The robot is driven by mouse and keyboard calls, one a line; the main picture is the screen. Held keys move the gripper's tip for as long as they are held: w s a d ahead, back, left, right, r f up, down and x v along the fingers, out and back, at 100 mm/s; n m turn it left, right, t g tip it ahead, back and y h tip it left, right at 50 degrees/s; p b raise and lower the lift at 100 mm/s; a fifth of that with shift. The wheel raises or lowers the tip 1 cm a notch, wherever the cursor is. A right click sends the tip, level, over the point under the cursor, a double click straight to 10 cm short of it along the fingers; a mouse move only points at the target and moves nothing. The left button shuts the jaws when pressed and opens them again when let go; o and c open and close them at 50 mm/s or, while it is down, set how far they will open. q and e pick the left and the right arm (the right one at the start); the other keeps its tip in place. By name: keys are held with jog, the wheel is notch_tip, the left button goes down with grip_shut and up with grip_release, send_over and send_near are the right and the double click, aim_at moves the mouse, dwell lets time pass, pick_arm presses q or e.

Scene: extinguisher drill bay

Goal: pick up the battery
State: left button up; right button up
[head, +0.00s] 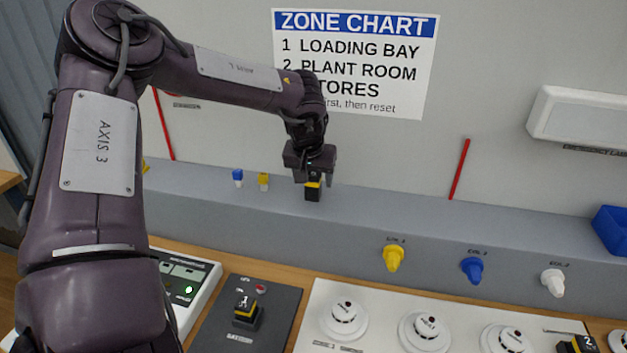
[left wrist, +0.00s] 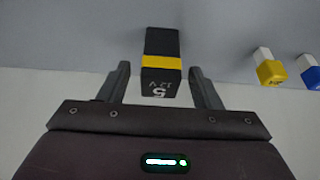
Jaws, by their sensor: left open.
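A black battery with a yellow band (head: 313,193) stands on the grey ledge below the zone chart. In the left wrist view the battery (left wrist: 161,62) carries a 5 and 12 V mark. My left gripper (head: 314,179) is open over it, with one finger on each side. In the left wrist view gaps show between the fingers (left wrist: 160,72) and the battery. One marked 2 (head: 578,346) is partly cut off at the lower right. My right gripper is not in view.
Small blue (head: 238,177) and yellow (head: 263,181) pieces stand on the ledge left of the gripper. Yellow, blue and white knobs (head: 393,258) stick out from the ledge's front. Round white detectors (head: 343,318) sit below. A blue bin (head: 611,229) is at far right.

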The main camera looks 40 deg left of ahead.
pick_arm(q)
jog(key=shift+f, duration=0.15)
jog(key=shift+c, duration=0.9)
jog(key=c, duration=0.9)
jog(key=shift+c, duration=0.9)
jog(key=shift+r, duration=0.2)
